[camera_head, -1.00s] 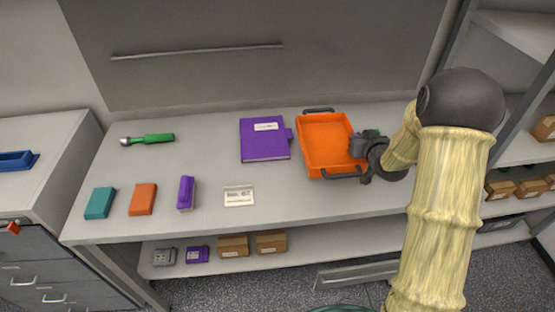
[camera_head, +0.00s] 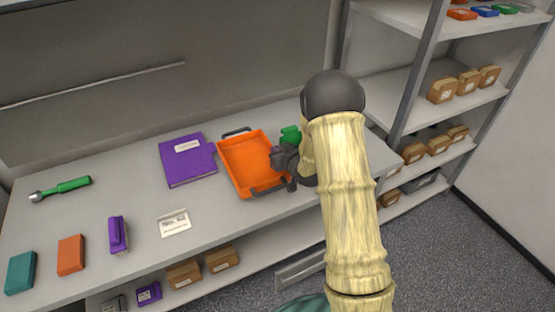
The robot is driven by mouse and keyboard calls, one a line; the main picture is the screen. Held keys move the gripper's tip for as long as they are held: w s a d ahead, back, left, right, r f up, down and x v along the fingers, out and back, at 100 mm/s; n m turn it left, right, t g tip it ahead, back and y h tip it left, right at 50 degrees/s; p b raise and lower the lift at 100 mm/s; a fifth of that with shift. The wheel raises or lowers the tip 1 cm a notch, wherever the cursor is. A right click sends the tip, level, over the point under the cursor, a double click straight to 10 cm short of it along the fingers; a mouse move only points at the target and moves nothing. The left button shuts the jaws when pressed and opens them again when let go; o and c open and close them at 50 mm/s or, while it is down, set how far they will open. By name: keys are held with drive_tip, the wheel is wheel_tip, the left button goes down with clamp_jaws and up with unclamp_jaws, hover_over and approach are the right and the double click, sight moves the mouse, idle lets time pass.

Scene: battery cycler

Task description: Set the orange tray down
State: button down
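The orange tray (camera_head: 236,164) is a shallow open box with dark handles at its far and near ends. It is over the work table (camera_head: 205,262), right of a purple notebook (camera_head: 186,160), and looks empty. Whether its underside touches the table cannot be seen. My gripper (camera_head: 279,158) is at the tray's right wall, overlapping the rim. Its fingertips are too small and dark to show how far they are closed. A green object (camera_head: 291,135) sits just behind my gripper, partly hidden by it.
A white label card (camera_head: 174,223), a purple tool (camera_head: 118,235), orange (camera_head: 71,255) and teal (camera_head: 21,272) blocks, and a green-handled wrench (camera_head: 62,190) lie to the left. Shelves with brown boxes (camera_head: 442,90) stand at the right. Bare table lies in front of the tray.

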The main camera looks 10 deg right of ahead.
drive_tip(key=shift+f+p, duration=0.4)
drive_tip(key=shift+f, duration=1.65)
drive_tip(key=c, duration=1.6)
unclamp_jaws()
drive_tip(key=shift+f, duration=0.1)
drive_tip(key=b+v, duration=0.2)
drive_tip(key=v, duration=1)
drive_tip(key=shift+b, duration=0.3)
drive_tip(key=shift+r, duration=0.2)
